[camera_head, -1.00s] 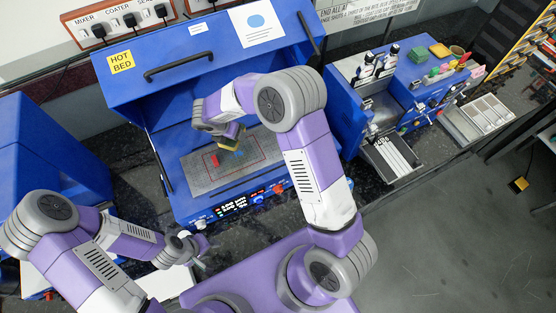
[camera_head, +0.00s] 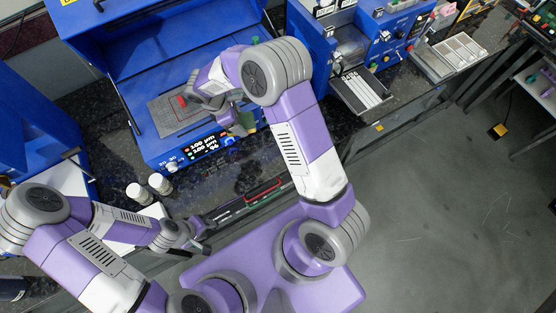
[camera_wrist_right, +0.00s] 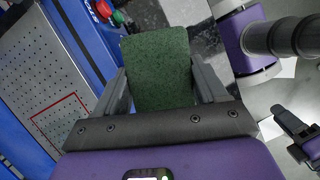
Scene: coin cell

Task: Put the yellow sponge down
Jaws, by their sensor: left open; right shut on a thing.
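The sponge shows its dark green scouring face in the right wrist view (camera_wrist_right: 158,68); its yellow side is turned away there. My right gripper (camera_wrist_right: 160,92) is shut on it, with one finger along each side. In the head view my right gripper (camera_head: 236,119) holds the sponge (camera_head: 246,121) near the front edge of the blue hot bed machine, above its front panel. The arm and gripper partly hide it. My left gripper (camera_head: 199,240) is open and empty, low in front of the counter; it also shows in the right wrist view (camera_wrist_right: 297,133).
A red block (camera_head: 182,101) lies on the hot bed's grey plate (camera_head: 165,118). Two white-capped jars (camera_head: 150,189) stand on the counter at the left. A tray with red and green edges (camera_head: 262,191) lies along the front counter.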

